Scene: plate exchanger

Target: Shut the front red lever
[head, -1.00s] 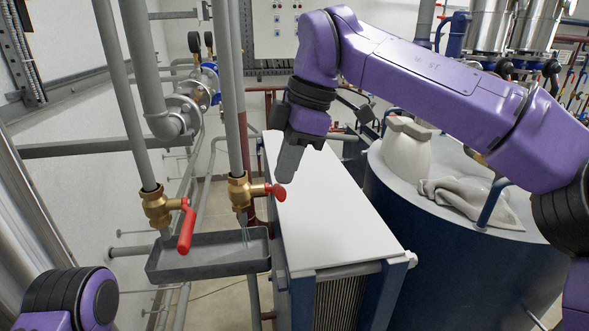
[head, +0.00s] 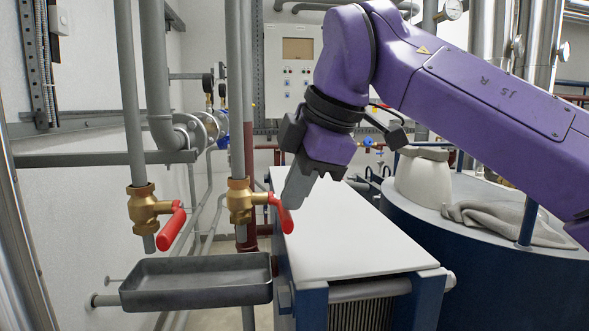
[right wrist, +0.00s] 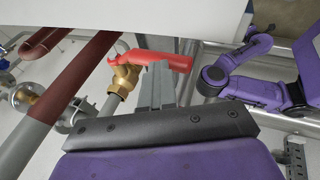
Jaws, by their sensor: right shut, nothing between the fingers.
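Two brass valves with red levers sit on vertical grey pipes. I cannot tell for sure which one is the front lever. My right gripper (head: 294,199) is shut and empty, its fingertips close beside the right lever's end. In the right wrist view a red lever (right wrist: 160,60) crosses at the tips of the shut fingers (right wrist: 160,85); contact is unclear. My left gripper is not in view.
A grey drip tray (head: 197,283) sits below the valves. The white-topped plate exchanger (head: 350,235) stands just right of the right lever. A blue tank (head: 470,265) with a grey cloth (head: 505,222) on it is farther right. A control cabinet (head: 292,65) hangs behind.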

